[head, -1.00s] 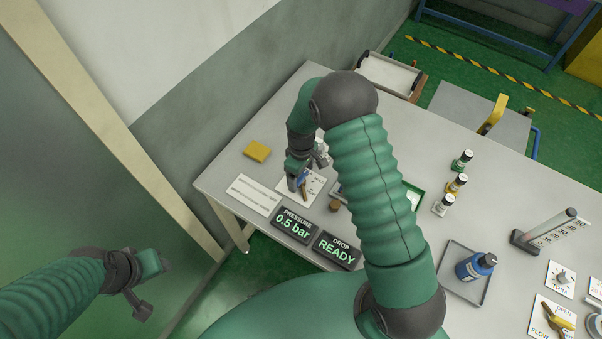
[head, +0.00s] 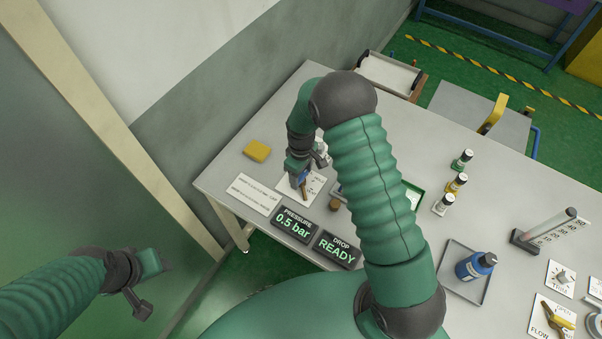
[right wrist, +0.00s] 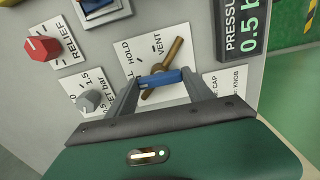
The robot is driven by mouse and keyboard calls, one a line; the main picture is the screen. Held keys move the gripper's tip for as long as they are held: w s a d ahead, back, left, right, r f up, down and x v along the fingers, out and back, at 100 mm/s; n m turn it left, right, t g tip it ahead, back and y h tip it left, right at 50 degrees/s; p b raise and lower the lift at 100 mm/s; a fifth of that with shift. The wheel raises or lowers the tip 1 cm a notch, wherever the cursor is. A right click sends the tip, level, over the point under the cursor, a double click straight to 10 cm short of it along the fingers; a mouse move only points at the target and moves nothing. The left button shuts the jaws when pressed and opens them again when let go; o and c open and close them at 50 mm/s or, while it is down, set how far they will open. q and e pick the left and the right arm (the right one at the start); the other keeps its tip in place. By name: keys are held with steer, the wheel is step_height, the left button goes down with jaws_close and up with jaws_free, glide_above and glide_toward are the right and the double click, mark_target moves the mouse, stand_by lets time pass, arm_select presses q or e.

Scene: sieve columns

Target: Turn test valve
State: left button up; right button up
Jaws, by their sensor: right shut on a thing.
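The test valve has a blue handle (right wrist: 160,78) and a brown bar (right wrist: 171,58), on a white plate (right wrist: 136,62) marked HOLD and VENT. In the right wrist view the bar slants up and to the right, its upper end near VENT. My right gripper (right wrist: 158,82) has its two fingers shut on the blue handle. In the head view the right gripper (head: 299,186) reaches down onto this plate, and arm and fingers hide part of it. My left gripper (head: 150,283) hangs at lower left, away from the table; its jaw opening is unclear.
Displays read PRESSURE 0.5 bar (head: 296,222) and DROP READY (head: 336,249). A red RELIEF knob (right wrist: 42,48) and a grey knob (right wrist: 89,100) stand close to the valve. A yellow block (head: 257,151), several bottles and a FLOW valve (head: 557,315) are on the table.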

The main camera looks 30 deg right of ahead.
steer(key=m, duration=0.4)
steer(key=shift+m, duration=0.3)
steer(key=shift+w+m+p, duration=0.1)
steer(key=shift+m+p, duration=0.25)
steer(key=shift+m, duration=1.55)
steer(key=o, duration=1.4)
steer(key=shift+c, duration=0.2)
